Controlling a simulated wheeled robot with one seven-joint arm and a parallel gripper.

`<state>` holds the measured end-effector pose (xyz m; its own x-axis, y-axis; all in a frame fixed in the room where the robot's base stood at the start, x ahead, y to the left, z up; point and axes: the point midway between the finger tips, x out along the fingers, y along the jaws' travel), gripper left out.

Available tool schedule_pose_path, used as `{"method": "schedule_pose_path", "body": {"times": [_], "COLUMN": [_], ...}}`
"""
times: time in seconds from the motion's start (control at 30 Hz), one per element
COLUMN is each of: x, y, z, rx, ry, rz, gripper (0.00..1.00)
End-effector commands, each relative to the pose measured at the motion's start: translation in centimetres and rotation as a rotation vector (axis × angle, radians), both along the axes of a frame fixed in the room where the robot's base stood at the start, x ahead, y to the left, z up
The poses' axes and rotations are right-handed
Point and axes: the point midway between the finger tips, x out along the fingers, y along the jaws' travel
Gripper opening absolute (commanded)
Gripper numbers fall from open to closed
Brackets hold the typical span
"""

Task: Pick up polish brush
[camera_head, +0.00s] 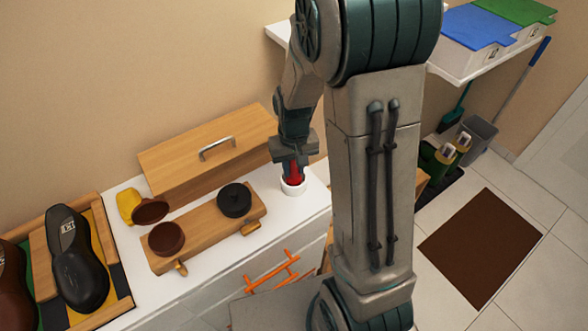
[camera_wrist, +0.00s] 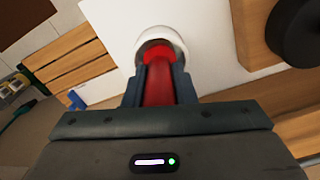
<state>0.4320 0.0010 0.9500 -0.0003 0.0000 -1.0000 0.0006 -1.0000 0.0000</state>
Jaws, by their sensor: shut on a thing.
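The polish brush (camera_head: 293,174) shows as a red handle standing in a small white cup (camera_head: 294,188) on the white cabinet top. My gripper (camera_head: 292,161) is above the cup, pointing down, with its jaws shut on the red handle. In the wrist view the red handle (camera_wrist: 160,82) lies between the two fingers of my gripper (camera_wrist: 159,84). Its far end runs into the opening of the white cup (camera_wrist: 173,43). The lower end of the brush is hidden inside the cup.
A wooden box with a handle (camera_head: 208,152) stands left of the cup. A wooden stand (camera_head: 200,232) holds round brown and black tins. A tray with shoes (camera_head: 114,262) is at the far left. Orange hangers (camera_head: 272,272) are at the cabinet front; a brown mat (camera_head: 480,247) lies on the floor.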

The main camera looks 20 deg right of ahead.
Motion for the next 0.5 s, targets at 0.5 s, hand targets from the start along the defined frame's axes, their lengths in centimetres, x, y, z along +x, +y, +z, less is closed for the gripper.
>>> {"method": "schedule_pose_path", "body": {"times": [0.5], "x": [-0.4], "y": [0.1], "z": [4.4], "rx": [0.000], "ry": [-0.005], "rz": [0.001], "gripper": [0.01]}}
